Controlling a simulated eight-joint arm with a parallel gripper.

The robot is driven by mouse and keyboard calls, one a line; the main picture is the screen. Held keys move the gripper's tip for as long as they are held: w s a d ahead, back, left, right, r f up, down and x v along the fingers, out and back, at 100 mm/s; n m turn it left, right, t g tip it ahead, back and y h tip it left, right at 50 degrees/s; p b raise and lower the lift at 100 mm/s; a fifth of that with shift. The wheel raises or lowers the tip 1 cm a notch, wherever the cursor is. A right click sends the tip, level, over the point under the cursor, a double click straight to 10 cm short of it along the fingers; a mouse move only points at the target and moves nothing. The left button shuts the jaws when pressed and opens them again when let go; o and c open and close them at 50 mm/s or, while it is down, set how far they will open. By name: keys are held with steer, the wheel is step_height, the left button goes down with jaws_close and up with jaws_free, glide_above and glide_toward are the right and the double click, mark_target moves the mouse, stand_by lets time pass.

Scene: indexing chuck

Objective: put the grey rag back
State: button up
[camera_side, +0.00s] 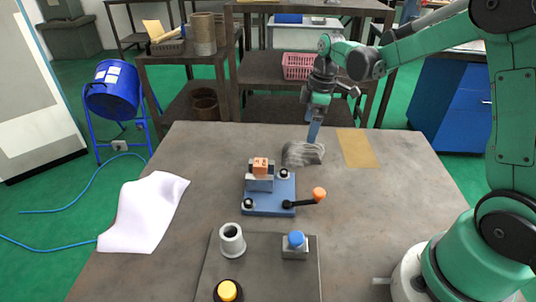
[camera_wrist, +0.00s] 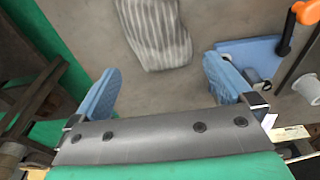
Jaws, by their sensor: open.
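The grey striped rag (camera_side: 303,154) lies crumpled on the table near its far edge, left of a tan rectangle. In the wrist view the rag (camera_wrist: 157,32) lies beyond the fingers, at the top of the picture. My gripper (camera_side: 313,136) is above the table at the rag's far side, pointing down. In the wrist view its blue fingers (camera_wrist: 165,85) are wide apart with nothing between them. The tan rectangle (camera_side: 358,149) lies flat on the table, bare.
A blue chuck fixture (camera_side: 268,192) with an orange-knobbed lever stands in front of the rag. A grey mat (camera_side: 215,278) holds a grey cup (camera_side: 232,240), a blue button (camera_side: 296,240) and a yellow button (camera_side: 228,291). A white sheet (camera_side: 146,212) hangs over the left edge.

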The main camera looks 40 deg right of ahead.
mark_target(311, 146)
step_height(311, 146, up, 5)
steer(key=s+a+r+m+t+h, duration=0.1)
steer(key=s+a+m+t, duration=0.5)
steer(key=s+a+m, duration=0.3)
steer(key=shift+s+a+r, duration=0.3)
steer(key=shift+s, duration=0.45)
